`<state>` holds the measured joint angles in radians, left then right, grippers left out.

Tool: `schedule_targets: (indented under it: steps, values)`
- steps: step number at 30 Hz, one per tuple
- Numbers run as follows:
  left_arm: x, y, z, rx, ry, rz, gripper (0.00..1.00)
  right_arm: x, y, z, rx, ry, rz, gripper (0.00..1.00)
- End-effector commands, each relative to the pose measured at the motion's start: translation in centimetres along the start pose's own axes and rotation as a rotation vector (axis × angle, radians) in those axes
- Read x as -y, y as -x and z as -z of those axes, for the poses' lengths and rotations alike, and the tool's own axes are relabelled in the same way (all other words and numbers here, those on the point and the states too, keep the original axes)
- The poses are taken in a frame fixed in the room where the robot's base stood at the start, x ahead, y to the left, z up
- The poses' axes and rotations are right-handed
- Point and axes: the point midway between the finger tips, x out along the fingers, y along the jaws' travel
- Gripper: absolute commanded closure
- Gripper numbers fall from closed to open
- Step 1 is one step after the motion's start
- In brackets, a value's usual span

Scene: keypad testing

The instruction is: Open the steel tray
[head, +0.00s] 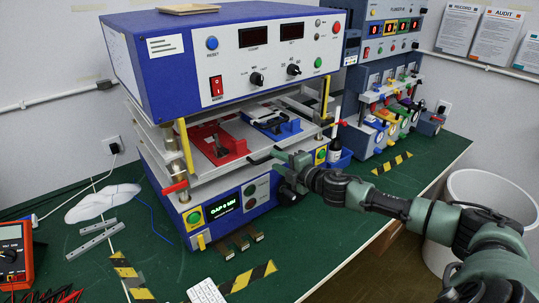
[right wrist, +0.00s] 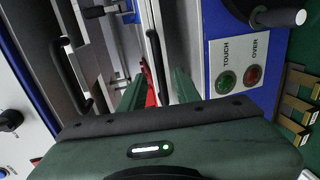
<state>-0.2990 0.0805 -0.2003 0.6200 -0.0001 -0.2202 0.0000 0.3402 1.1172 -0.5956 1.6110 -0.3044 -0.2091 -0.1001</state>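The steel tray (head: 215,174) is a flat metal plate in the opening of the blue and white machine, with a red fixture (head: 217,143) and a blue fixture (head: 272,123) above it. A black bar handle (head: 262,158) is at its front edge. My right gripper (head: 279,162) is in front of the machine, just right of this handle. In the right wrist view its two green fingers (right wrist: 158,92) are apart, with a black handle (right wrist: 154,62) showing in the gap beyond them. Contact cannot be told. My left gripper is not in view.
A second black handle (right wrist: 70,75) shows in the right wrist view. The lower panel has a display (head: 226,205) and buttons. A multimeter (head: 14,255) is at the left. The green bench is mostly clear in front.

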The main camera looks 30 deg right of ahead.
Motion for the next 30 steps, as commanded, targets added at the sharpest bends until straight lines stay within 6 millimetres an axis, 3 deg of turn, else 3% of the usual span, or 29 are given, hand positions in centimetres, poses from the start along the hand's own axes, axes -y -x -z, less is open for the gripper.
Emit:
schedule_targets:
  steps: [3, 9, 20, 23, 24, 30]
  values:
    - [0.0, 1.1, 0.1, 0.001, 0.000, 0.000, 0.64, -0.5, -2.1, 0.1, 0.001, -0.003, -0.003, 0.68]
    - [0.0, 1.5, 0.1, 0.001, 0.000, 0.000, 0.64, -0.1, -4.1, 0.0, 0.002, -0.002, 0.000, 0.68]
    - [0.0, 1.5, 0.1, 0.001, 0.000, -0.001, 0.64, 0.1, -4.6, 0.0, 0.001, -0.001, 0.001, 0.68]
    - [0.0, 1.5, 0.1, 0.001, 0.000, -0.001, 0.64, 0.1, -4.6, 0.0, 0.001, -0.001, 0.001, 0.95]
    - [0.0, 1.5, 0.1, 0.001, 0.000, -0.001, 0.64, 0.1, -4.6, 0.0, 0.001, -0.001, 0.001, 1.00]
    - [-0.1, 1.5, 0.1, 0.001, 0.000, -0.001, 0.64, 0.1, -4.6, 0.0, 0.002, -0.001, 0.002, 1.00]
